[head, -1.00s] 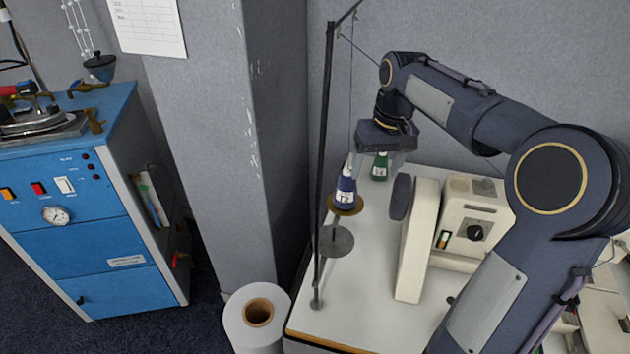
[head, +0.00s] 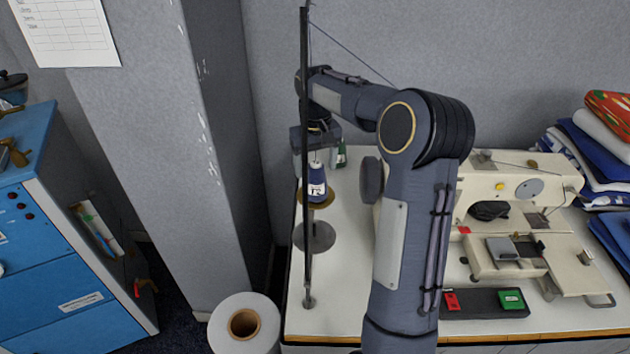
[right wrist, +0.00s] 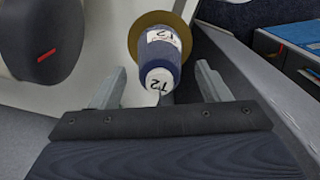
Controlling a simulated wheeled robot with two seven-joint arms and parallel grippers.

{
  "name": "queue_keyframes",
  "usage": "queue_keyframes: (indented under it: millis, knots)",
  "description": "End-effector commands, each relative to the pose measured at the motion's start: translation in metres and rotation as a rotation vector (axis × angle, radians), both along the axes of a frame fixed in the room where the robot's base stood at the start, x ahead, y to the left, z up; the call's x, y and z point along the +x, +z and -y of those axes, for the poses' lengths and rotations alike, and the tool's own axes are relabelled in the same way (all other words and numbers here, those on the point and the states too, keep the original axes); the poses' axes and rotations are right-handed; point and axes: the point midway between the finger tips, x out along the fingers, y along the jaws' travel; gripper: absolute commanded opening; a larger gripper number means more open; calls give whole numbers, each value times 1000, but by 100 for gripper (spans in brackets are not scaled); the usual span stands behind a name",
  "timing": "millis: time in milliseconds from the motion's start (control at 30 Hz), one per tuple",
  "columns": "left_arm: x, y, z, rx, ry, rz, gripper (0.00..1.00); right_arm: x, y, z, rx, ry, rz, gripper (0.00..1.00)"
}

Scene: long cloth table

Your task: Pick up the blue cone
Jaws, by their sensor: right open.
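The blue cone (head: 317,190) has a white label and stands upright on a round brown disc of the thread stand. My right gripper (head: 318,150) is just above it in the head view, partly behind the stand's dark pole. In the right wrist view the blue cone (right wrist: 161,74) shows between the two open fingers of my right gripper (right wrist: 160,75), its narrow end towards the gripper. I cannot tell whether a finger touches it. My left gripper is not in view.
The thread stand's pole (head: 306,220) rises close to the gripper. A cream sewing machine (head: 525,180) is to the right. Folded cloths (head: 600,150) lie at the far right. A white roll (head: 243,325) stands at the front left.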

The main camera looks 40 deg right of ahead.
Motion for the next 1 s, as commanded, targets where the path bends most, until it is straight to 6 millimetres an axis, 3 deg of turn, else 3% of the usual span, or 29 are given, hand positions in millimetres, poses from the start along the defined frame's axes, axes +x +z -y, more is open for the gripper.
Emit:
queue_keyframes:
  millis: [133,400,800,1000]
  knots:
    - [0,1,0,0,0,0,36,-1,-15,0,0,0,-1,69]
    - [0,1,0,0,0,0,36,0,-17,0,0,0,1,68]
    - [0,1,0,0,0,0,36,0,-17,0,0,0,1,16]
    - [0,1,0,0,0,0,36,0,-16,0,-1,0,2,16]
